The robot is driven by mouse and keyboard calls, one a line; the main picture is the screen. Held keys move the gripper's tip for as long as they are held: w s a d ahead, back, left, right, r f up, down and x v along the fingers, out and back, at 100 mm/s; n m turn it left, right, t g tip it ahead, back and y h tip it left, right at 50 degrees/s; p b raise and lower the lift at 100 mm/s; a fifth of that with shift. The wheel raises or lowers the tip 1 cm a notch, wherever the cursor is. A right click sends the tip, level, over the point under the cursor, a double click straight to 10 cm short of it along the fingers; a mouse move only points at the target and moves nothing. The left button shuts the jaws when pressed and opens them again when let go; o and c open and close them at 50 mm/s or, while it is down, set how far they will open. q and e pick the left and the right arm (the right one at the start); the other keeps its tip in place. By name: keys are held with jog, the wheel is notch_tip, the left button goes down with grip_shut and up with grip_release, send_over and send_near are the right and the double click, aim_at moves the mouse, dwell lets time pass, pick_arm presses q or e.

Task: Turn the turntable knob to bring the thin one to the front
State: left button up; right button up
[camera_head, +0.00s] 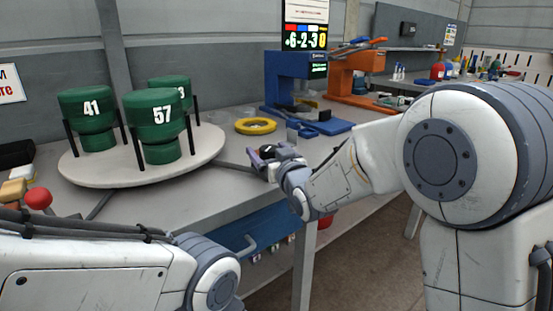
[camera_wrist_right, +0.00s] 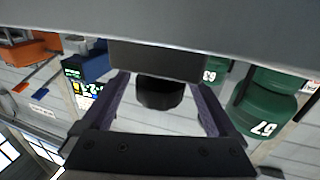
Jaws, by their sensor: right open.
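The round pale turntable (camera_head: 85,172) carries three green cylinders with wide tops and narrower lower parts. Cylinder 57 (camera_head: 154,112) stands at the front, 41 (camera_head: 86,105) at the left, and a third (camera_head: 171,83), its number partly hidden, behind 57. Cylinder 57 also shows in the right wrist view (camera_wrist_right: 262,110). My right gripper (camera_head: 264,154) is open beside the table's front edge. In the right wrist view, a black round knob (camera_wrist_right: 160,94) lies between its spread fingers; contact cannot be told. My left arm shows, but its gripper is out of view.
A red ball (camera_head: 38,198) stands at the table's left. A yellow ring (camera_head: 255,126) lies right of the turntable. Blue (camera_head: 291,75) and orange (camera_head: 352,70) machines stand farther back. A blue drawer (camera_head: 262,229) is under the tabletop.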

aim_at(273, 156)
jog(key=v, duration=0.8)
jog(key=w+p, duration=0.1)
jog(key=p, duration=0.4)
jog(key=w+r+p, duration=0.1)
jog(key=p, duration=0.5)
jog(key=shift+a+r, duration=0.25)
jog(key=shift+r, duration=0.05)
jog(key=shift+y, duration=0.3)
jog(key=p+x, duration=0.2)
jog(key=p, duration=0.3)
jog(key=f+p+x, duration=0.1)
jog(key=p+x, duration=0.2)
jog(key=p, duration=0.2)
jog(key=p+x, duration=0.3)
jog(key=p, duration=0.2)
jog(key=shift+w+a+f, duration=0.1)
jog(key=shift+a+f, duration=0.05)
jog(key=shift+f, duration=0.05)
